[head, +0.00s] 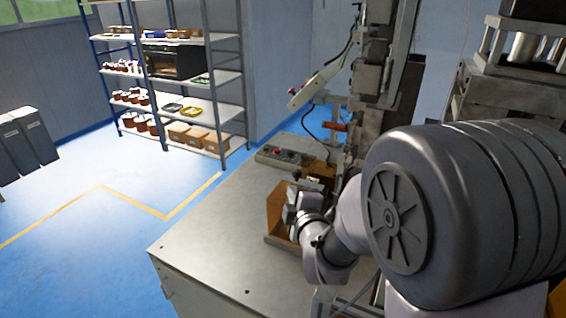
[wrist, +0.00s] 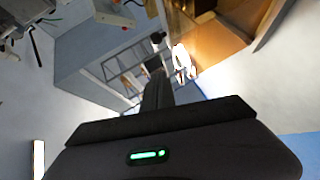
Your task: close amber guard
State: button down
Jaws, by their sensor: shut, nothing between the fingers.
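The amber guard (head: 275,208) shows in the head view as a translucent orange-brown panel on the workbench, just left of my wrist and partly hidden by it. Orange-brown panels of it also fill the upper right of the wrist view (wrist: 222,38). My gripper (head: 291,204) is beside the guard in the head view, small and partly covered by my own arm. In the wrist view my gripper (wrist: 157,75) points up the picture with its fingers together and nothing held. I cannot tell whether it touches the guard.
A control box (head: 285,157) with buttons sits on the workbench (head: 205,245) behind the guard. The tall winding machine (head: 372,85) stands to the right. The bench's left part is clear. A shelf rack (head: 215,75) stands at the back wall.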

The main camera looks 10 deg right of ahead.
send_over(287, 197)
notch_tip(287, 197, down, 2)
jog(key=shift+f, duration=0.15)
jog(key=shift+w+d+f, duration=0.2)
jog(key=shift+w+d, duration=0.25)
jog(key=shift+w+d+f, duration=0.2)
jog(key=shift+w+d, duration=0.2)
jog(key=shift+d, duration=0.05)
jog(key=shift+w+d+f, duration=0.15)
jog(key=shift+w+d, duration=0.15)
jog(key=shift+d, duration=0.05)
jog(key=shift+w, duration=0.1)
jog(key=w+d+b, duration=0.1)
jog(key=w+d, duration=0.1)
jog(key=w, duration=0.1)
jog(key=w+d+b, duration=0.1)
jog(key=w+d, duration=0.2)
jog(key=w+d+b, duration=0.1)
jog(key=w+d, duration=0.1)
jog(key=w, duration=0.2)
jog(key=shift+d+f, duration=0.15)
jog(key=shift+d, duration=0.1)
jog(key=shift+w+d+r, duration=0.2)
jog(key=shift+r, duration=0.15)
jog(key=shift+a, duration=0.1)
